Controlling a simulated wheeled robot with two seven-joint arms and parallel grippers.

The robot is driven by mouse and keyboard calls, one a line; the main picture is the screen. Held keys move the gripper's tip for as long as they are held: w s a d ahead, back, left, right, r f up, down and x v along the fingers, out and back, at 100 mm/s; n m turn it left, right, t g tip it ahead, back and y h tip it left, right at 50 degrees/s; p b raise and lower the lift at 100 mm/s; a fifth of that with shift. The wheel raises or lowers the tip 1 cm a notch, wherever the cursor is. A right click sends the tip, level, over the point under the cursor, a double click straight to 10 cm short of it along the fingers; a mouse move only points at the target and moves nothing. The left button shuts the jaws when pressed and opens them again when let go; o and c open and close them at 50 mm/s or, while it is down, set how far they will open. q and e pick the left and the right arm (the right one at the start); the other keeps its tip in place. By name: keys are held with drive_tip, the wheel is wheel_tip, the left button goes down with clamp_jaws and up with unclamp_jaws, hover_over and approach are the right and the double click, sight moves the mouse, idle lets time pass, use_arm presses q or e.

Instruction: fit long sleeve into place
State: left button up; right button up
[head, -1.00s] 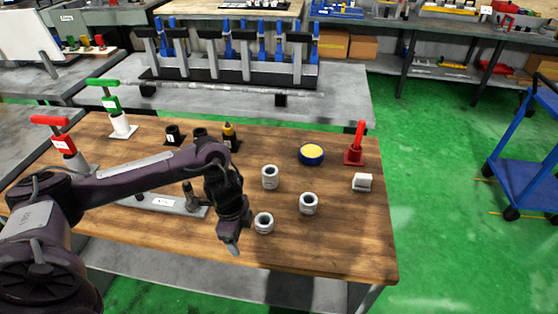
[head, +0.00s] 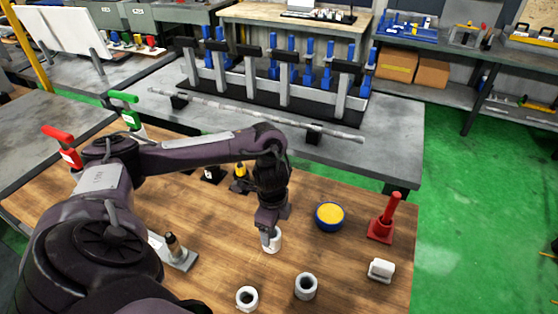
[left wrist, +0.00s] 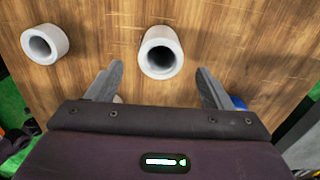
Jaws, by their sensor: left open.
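I cannot tell which sleeve is the long one. My right gripper is out of view.
A blue-rimmed yellow dish (head: 330,216), a red post on a base (head: 382,230) and a white block (head: 381,270) are to the right. A yellow-topped tool (head: 240,176) stands behind my arm. A grey plate with a peg (head: 175,250) is at left. A long shaft (head: 250,115) lies behind.

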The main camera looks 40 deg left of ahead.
sight(272, 237)
use_arm(q)
drive_tip(key=shift+s+f, duration=0.15)
drive_tip(key=shift+f, duration=0.6)
drive_tip(key=shift+s+f, duration=0.1)
drive_tip(key=shift+f, duration=0.15)
drive_tip(key=f, duration=0.3)
drive_tip(key=f+p, duration=0.1)
drive_tip(key=shift+a+f, duration=0.25)
drive_tip(key=shift+f, duration=0.15)
drive_tip(key=shift+w, duration=0.2)
drive_tip(key=c, duration=1.2)
drive_tip(key=shift+r, duration=0.15)
drive_tip(key=shift+c, duration=0.2)
